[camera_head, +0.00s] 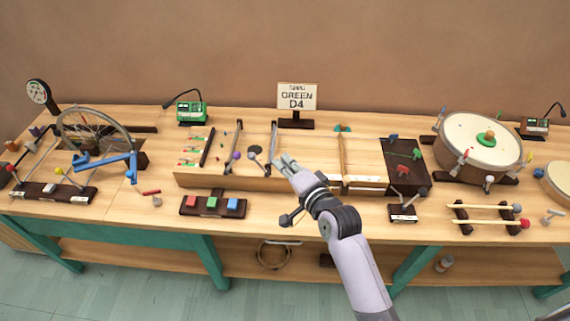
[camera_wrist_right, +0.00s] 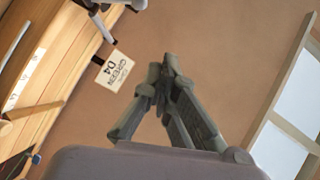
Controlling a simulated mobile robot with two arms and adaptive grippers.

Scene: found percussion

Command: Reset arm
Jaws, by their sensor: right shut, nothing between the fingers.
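The wrist view looks toward the wall, with the sign reading GREEN D4 (camera_wrist_right: 117,72) beyond the fingers. My left gripper is not in view.
The same sign (camera_head: 297,97) stands at the back. A block with coloured pads (camera_head: 213,206) lies front left. A bicycle wheel (camera_head: 95,133) stands at the left, and a drum (camera_head: 480,142) at the right. Mallets (camera_head: 490,223) rest on a rack at the front right.

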